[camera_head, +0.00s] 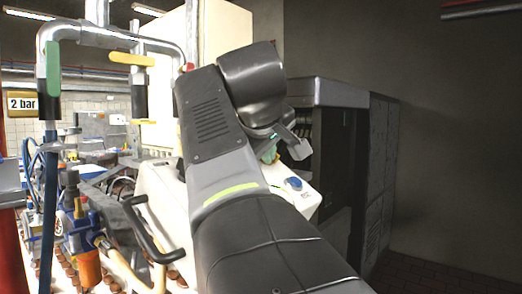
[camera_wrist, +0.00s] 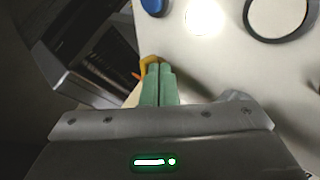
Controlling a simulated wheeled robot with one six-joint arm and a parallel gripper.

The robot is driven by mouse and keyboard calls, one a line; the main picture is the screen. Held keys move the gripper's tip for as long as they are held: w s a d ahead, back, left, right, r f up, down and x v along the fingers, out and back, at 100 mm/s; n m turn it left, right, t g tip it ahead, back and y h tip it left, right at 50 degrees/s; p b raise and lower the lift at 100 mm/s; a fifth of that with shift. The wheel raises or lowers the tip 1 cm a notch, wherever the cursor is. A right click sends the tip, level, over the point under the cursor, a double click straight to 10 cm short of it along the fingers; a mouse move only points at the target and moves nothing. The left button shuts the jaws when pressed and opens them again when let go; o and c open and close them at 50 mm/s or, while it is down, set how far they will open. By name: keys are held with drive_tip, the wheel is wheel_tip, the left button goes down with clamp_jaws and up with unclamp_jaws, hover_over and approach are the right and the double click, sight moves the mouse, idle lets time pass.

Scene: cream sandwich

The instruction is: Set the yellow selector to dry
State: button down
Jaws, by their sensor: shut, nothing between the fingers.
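The yellow selector (camera_wrist: 148,61) shows in the wrist view as a small curved yellow piece on the cream machine, right at my fingertips. My fingers hide most of it, so I cannot tell which position it points to or whether I touch it. My gripper (camera_wrist: 158,69) has pale green fingers, closed together with nothing between them. In the head view my gripper (camera_head: 270,154) is mostly behind my own arm, over the cream panel (camera_head: 310,199), and the selector cannot be made out there.
A blue button (camera_wrist: 153,7), a bright white spot (camera_wrist: 205,19) and a black-rimmed round dial (camera_wrist: 277,14) are on the panel beyond my fingers. In the head view the blue button (camera_head: 293,183) is right of my arm. A dark cabinet (camera_head: 335,150) stands close behind.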

drive_tip(key=shift+s+d+n+t+y, duration=0.15)
drive_tip(key=shift+d+n+t+y, duration=0.15)
drive_tip(key=shift+n+t+y, duration=0.15)
drive_tip(key=shift+s+d, duration=0.1)
drive_tip(key=shift+d+f, duration=0.15)
drive_tip(key=shift+f, duration=0.05)
drive_tip(key=shift+r, duration=0.1)
